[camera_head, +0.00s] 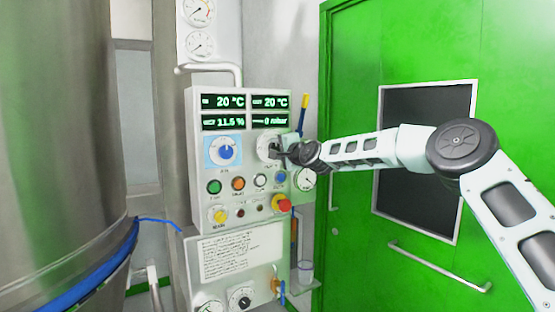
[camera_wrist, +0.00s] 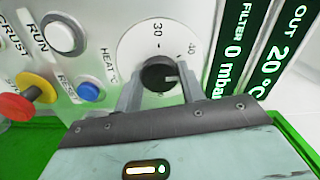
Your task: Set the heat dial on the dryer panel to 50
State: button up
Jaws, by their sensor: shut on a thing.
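The heat dial is a black knob (camera_wrist: 158,74) on a round white scale plate (camera_wrist: 130,45), labelled HEAT °C, in the wrist view. The numbers 30 and 40 show on the scale; the part behind my fingers is hidden. A pale mark on the knob points to the right in that view, below the 40 and toward one finger. My gripper (camera_wrist: 160,92) is shut on the knob, one finger on each side. In the head view my gripper (camera_head: 284,150) reaches the dial plate (camera_head: 264,143) at the upper right of the dryer panel (camera_head: 196,150) and covers most of the knob.
A blue knob (camera_head: 225,152) sits left of the dial. Several push buttons, including a blue reset button (camera_wrist: 89,91) and a red mushroom button (camera_wrist: 16,106), lie close by. Displays (camera_head: 243,111) are above. A green door (camera_head: 350,60) stands right; a steel vessel (camera_head: 60,130) stands left.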

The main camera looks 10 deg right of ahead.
jog(key=m+b, duration=0.4)
jog(key=m, duration=0.2)
jog(key=shift+f, duration=0.1)
dwell(0.4)
jog(key=o, duration=1)
jog(key=shift+c, duration=0.2)
jog(key=shift+s+d+b, duration=0.3)
jog(key=shift+s+b, duration=0.25)
jog(key=b+v, duration=0.6)
jog(key=v, duration=1)
jog(key=shift+s, duration=0.1)
